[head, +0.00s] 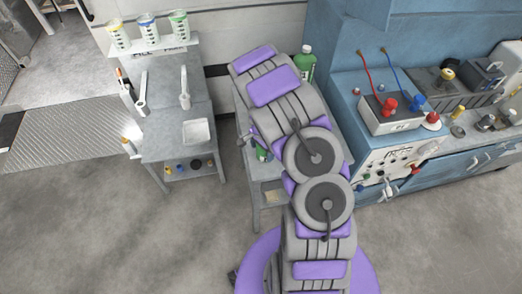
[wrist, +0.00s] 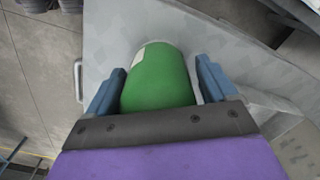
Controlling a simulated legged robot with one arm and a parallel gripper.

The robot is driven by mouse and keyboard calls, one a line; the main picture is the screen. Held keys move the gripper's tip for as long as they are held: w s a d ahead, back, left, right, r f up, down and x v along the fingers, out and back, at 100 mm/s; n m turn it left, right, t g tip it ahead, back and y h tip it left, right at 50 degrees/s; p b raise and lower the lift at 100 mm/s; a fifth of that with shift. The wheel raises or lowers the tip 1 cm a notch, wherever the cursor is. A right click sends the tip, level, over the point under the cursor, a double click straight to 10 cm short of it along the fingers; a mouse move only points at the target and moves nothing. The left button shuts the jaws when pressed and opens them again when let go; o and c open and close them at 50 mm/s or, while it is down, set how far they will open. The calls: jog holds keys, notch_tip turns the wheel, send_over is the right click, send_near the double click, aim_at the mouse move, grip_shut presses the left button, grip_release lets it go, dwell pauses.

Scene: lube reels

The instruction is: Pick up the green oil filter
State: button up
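In the wrist view, the green oil filter (wrist: 158,82) is a rounded green cylinder with a pale label patch at its upper left. It lies between the two blue fingers of my gripper (wrist: 159,66), over a light grey surface. The fingers are spread to either side of it, and narrow gaps show beside it, so my gripper looks open around it. The lower end of the filter is hidden by the dark gripper body. In the head view my purple and grey arm hides the gripper and the filter.
A green bottle (head: 306,64) stands right of my arm in the head view. A blue workbench (head: 420,168) with reels and a red-and-blue-wired box (head: 394,116) fills the right. Open floor lies at lower left.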

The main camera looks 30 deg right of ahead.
jog(key=shift+d+f, duration=0.1)
jog(key=shift+d, duration=0.9)
jog(key=c, duration=0.3)
jog(key=shift+d, duration=0.25)
jog(key=c, duration=0.3)
jog(key=shift+a, duration=0.75)
jog(key=c, duration=0.3)
jog(key=shift+a, duration=0.45)
jog(key=shift+d+r, duration=0.35)
jog(key=shift+d, duration=0.3)
jog(key=shift+c, duration=0.2)
jog(key=r, duration=0.2)
jog(key=shift+d+r+p, duration=0.3)
jog(key=shift+r+p, duration=0.05)
jog(key=shift+p, duration=0.05)
jog(key=s, duration=0.2)
jog(key=s+a, duration=0.1)
jog(key=s+r, duration=0.1)
jog(key=s, duration=0.1)
jog(key=shift+s+a, duration=0.15)
jog(key=shift+s, duration=0.15)
jog(key=s+d+p, duration=0.1)
jog(key=s, duration=0.9)
jog(key=shift+s+d+r, duration=0.2)
jog(key=shift+d+r, duration=0.15)
